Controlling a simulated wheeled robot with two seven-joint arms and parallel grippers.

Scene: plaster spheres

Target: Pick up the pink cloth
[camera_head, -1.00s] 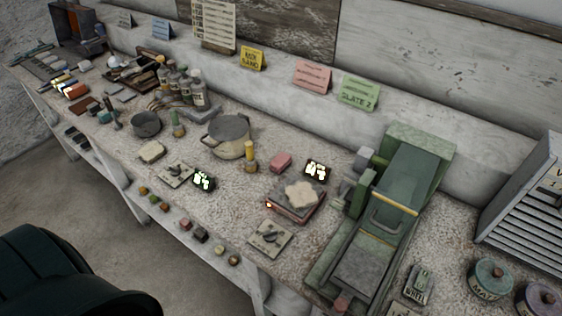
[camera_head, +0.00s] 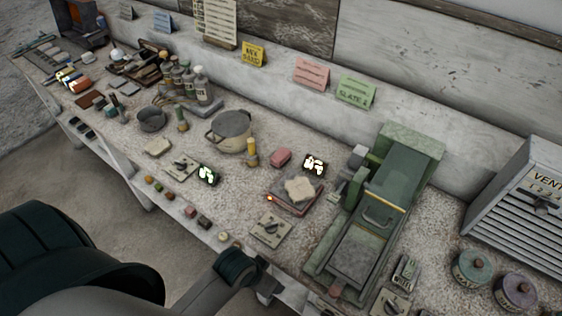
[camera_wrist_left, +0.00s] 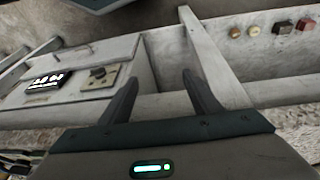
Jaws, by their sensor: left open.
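My left gripper (camera_head: 268,287) is at the bench's front edge, below and well apart from the pink item. In the left wrist view its two fingers (camera_wrist_left: 160,88) stand apart with nothing between them. My right gripper is out of view.
A lidded pot (camera_head: 230,133) stands left of the pink item. A green machine (camera_head: 375,225) stands to the right. A knob plate (camera_head: 270,229) lies near the front edge, and small coloured knobs (camera_head: 172,196) line that edge.

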